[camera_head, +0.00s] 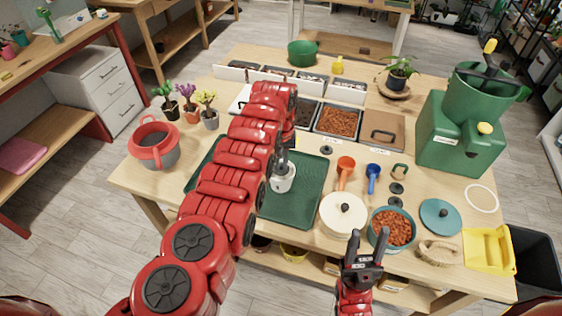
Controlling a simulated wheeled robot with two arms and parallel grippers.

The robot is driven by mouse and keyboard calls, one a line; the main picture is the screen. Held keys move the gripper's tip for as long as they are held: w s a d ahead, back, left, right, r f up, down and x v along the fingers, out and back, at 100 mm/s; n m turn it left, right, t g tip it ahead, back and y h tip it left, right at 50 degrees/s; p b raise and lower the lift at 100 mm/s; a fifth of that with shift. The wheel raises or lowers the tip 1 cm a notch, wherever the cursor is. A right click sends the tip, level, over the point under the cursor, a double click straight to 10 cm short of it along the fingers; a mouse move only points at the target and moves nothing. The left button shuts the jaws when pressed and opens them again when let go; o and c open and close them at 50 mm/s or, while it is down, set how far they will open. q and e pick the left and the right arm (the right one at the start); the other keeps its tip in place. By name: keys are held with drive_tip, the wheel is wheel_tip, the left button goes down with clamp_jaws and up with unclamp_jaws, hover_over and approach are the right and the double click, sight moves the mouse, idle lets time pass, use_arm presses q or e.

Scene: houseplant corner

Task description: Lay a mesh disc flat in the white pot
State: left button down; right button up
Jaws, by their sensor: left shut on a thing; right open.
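The white pot (285,184) stands on the green tray (308,197), in the middle of the table. My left gripper (282,161) reaches down at the mouth of the white pot. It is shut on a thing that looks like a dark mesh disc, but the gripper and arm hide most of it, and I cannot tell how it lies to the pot. Two dark discs (396,188) lie on the table right of the blue scoop, and another dark disc (327,150) lies behind the tray. My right gripper (365,252) is open and empty at the table's front edge.
A lidded cream pot (343,214) and a teal bowl of brown pellets (392,229) stand right of the tray. An orange scoop (345,170) and a blue scoop (373,177) lie behind them. A green machine (456,148) stands at right, a red-rimmed pot (155,146) at left.

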sight(281, 176)
use_arm(q)
wheel_tip(281, 176, down, 3)
drive_tip(key=shift+w+r+b, duration=0.1)
drive_tip(key=shift+r+b, duration=0.05)
drive_tip(key=shift+b, duration=0.75)
drive_tip(key=shift+f+b, duration=2.1)
drive_tip(key=shift+f, duration=0.1)
drive_tip(key=c, duration=0.8)
unclamp_jaws()
drive_tip(key=shift+c, duration=0.2)
wheel_tip(281, 176, up, 7)
drive_tip(key=p, duration=0.6)
drive_tip(key=shift+f, duration=0.2)
drive_tip(key=shift+r+p, duration=1.3)
drive_tip(key=shift+r, duration=0.45)
